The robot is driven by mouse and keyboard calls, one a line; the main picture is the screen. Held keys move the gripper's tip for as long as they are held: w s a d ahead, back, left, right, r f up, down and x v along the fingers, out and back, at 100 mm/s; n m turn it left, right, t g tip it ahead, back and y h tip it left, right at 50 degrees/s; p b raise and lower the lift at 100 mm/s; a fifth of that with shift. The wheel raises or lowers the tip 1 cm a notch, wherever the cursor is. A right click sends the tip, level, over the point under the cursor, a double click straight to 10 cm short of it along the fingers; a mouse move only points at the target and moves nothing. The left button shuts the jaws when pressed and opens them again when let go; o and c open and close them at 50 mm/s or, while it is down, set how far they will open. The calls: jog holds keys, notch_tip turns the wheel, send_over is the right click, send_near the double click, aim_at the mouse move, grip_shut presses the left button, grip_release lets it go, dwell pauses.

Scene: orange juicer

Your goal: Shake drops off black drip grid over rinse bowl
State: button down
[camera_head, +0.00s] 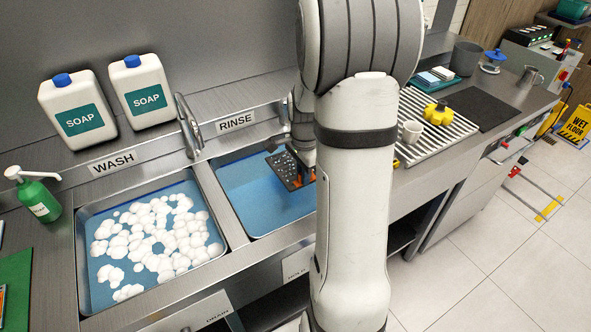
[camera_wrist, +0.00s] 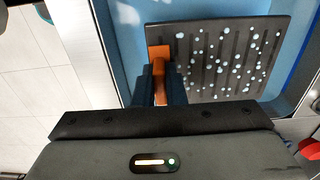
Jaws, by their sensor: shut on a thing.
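The black drip grid (camera_wrist: 225,60) shows in the wrist view as a dark slotted plate with many pale drops on its face. An orange tab (camera_wrist: 158,52) sits at its edge. My gripper (camera_wrist: 159,85) is shut on the grid at that tab. In the head view the grid (camera_head: 283,168) is tilted above the blue rinse bowl (camera_head: 245,190), apart from its floor as far as I can tell. My arm hides the right part of the bowl and most of my gripper (camera_head: 301,180).
The wash basin (camera_head: 82,240) with white foam lies to the left. A tap (camera_head: 188,125) stands between the basins at the back. Soap jugs (camera_head: 78,112) stand behind.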

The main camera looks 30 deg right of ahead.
notch_tip(320, 180, up, 4)
jog(key=shift+f+p, duration=0.1)
jog(key=shift+p, duration=1.15)
jog(key=shift+f, duration=0.15)
jog(key=shift+f, duration=0.1)
notch_tip(320, 180, down, 4)
jog(key=b, duration=0.3)
jog(key=shift+r, duration=0.35)
